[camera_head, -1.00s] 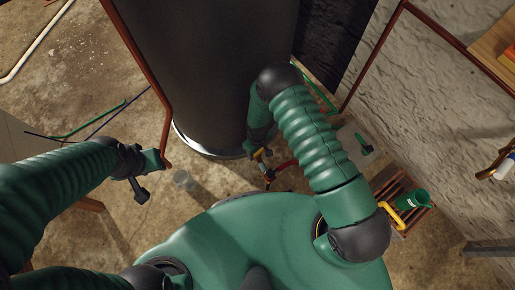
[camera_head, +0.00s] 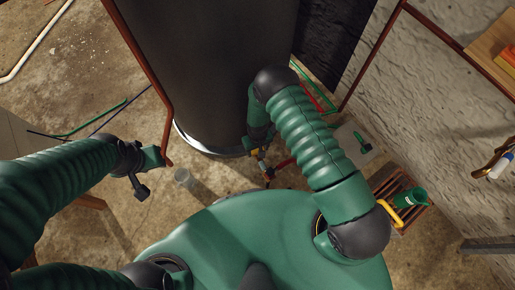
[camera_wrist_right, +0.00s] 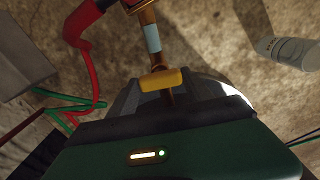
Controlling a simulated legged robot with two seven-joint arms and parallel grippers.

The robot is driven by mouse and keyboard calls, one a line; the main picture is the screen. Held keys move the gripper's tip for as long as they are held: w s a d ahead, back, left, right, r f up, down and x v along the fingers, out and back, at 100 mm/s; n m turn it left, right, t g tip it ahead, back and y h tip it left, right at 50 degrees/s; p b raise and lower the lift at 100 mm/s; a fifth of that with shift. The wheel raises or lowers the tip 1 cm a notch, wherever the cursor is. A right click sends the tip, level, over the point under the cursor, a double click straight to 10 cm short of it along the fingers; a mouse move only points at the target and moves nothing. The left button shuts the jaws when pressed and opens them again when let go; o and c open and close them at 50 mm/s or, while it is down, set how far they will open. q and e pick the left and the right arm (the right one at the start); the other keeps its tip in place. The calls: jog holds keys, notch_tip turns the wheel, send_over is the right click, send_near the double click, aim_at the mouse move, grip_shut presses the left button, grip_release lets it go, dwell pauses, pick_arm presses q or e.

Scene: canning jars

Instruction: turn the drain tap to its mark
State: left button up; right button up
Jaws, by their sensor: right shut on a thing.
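The drain tap has a yellow handle (camera_wrist_right: 163,81) on a brass pipe (camera_wrist_right: 143,15) with a pale band, all in the right wrist view. My right gripper (camera_wrist_right: 168,92) is shut on the yellow handle, its dark jaws on either side of it. In the head view my right gripper (camera_head: 259,151) is low by the foot of the dark tank (camera_head: 215,70), partly hidden by my arm. The tap's mark cannot be made out for certain. My left gripper (camera_head: 143,185) hangs at the left, away from the tap; its jaw opening is unclear.
A red hose (camera_wrist_right: 82,62) joins the pipe, with green cords (camera_wrist_right: 75,108) nearby.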

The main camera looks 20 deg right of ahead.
jog(key=shift+w, duration=0.15)
jog(key=o, duration=1.4)
jog(key=shift+c, duration=0.2)
notch_tip(320, 180, up, 17)
jog(key=p, duration=0.7)
jog(key=shift+f, duration=0.1)
